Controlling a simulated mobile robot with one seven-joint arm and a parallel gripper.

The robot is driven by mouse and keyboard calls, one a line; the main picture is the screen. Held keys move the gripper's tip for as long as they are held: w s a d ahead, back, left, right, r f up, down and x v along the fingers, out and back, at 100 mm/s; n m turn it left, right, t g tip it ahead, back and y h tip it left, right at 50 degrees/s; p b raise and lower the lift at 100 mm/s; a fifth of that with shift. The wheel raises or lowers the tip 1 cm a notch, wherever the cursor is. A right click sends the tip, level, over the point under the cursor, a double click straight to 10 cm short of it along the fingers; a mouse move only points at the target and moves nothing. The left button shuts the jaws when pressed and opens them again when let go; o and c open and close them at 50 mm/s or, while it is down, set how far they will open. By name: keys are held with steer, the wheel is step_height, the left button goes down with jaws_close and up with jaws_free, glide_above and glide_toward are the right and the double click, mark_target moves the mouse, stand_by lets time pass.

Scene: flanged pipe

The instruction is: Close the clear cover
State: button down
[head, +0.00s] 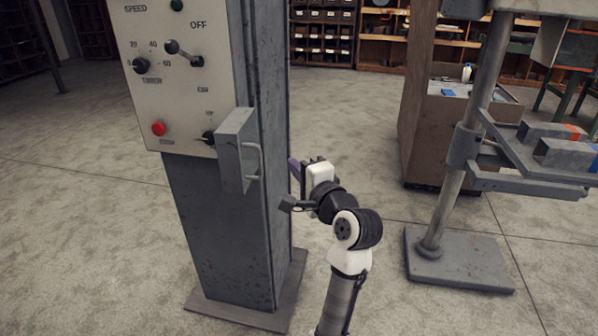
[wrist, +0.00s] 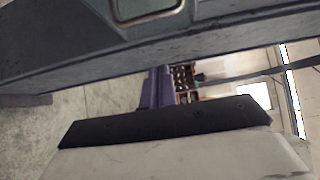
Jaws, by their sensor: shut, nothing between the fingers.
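No see-through cover shows. A grey, opaque, box-like cover (head: 232,152) with a pale bar handle (head: 255,161) stands out from the lower right of the control panel (head: 178,75), its handle side facing right. I cannot tell how it is hinged. My gripper (head: 294,168) is to the right of the cover and handle, apart from them in the head view. Its purple fingers are together and empty; they also show in the wrist view (wrist: 157,88). There, a grey metal face (wrist: 75,40) with a rounded frame crosses the top, close above the fingers.
The panel is on a dark grey column (head: 225,230) with a base plate (head: 240,312). At right stand a round post on a square foot (head: 455,262) and a brown cabinet (head: 415,120). Open floor (head: 355,120) lies behind my gripper. Shelves (head: 322,35) line the back.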

mark_target(249, 150)
steer(key=a, duration=0.1)
steer(key=w+a+p, duration=0.1)
steer(key=a, duration=0.1)
steer(key=w+a, duration=0.1)
steer(key=a, duration=0.1)
steer(key=shift+w+a+p, duration=0.1)
steer(key=shift+w+p, duration=0.05)
steer(key=shift+p, duration=0.25)
